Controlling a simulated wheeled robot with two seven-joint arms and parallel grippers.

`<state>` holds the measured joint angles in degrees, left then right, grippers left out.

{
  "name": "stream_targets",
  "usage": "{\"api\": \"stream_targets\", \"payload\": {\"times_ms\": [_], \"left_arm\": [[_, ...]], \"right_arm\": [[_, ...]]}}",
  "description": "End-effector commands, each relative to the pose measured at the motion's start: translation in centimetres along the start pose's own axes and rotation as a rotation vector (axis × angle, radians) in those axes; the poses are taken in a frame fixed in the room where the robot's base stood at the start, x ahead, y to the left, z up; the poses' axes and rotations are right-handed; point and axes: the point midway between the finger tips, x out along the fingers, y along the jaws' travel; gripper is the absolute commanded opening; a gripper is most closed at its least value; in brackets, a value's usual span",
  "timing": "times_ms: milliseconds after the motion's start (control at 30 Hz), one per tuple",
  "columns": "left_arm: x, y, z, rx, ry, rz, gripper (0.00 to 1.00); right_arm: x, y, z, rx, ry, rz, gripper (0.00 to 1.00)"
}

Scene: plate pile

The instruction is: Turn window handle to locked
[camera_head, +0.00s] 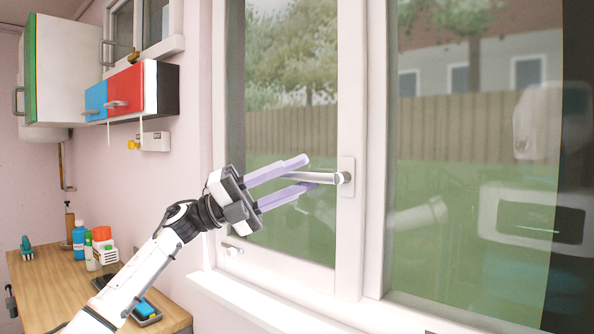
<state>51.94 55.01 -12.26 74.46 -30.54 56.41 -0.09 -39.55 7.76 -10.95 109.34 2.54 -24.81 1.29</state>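The window handle (325,179) is a grey lever that lies roughly horizontal, pointing left from its plate on the white window frame. My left gripper (311,173) comes in from the lower left with its two pale purple fingers open. One finger passes above the lever and the other below it, so the lever's free end appears between them. I cannot tell whether either finger touches the lever. My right gripper is not in view.
The white window sill (265,305) juts out below. A wooden counter (50,285) at the lower left bears several bottles. Wall cabinets (70,70) hang at the upper left. The glass at right shows pale reflections.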

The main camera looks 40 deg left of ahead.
Motion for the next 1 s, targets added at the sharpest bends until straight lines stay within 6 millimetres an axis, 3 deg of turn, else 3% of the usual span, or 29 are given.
{"api": "stream_targets", "payload": {"times_ms": [300, 500, 1000], "left_arm": [[0.3, 0.0, 0.0, 0.000, -0.001, -0.001, 0.30], [0.2, 0.0, 0.0, 0.000, -0.001, -0.001, 0.00], [1.1, 1.2, -0.7, -0.046, -0.020, -0.049, 0.00]], "right_arm": [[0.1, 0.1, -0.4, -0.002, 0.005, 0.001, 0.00], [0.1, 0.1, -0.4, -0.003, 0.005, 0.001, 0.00], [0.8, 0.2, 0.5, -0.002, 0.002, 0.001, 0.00]]}}
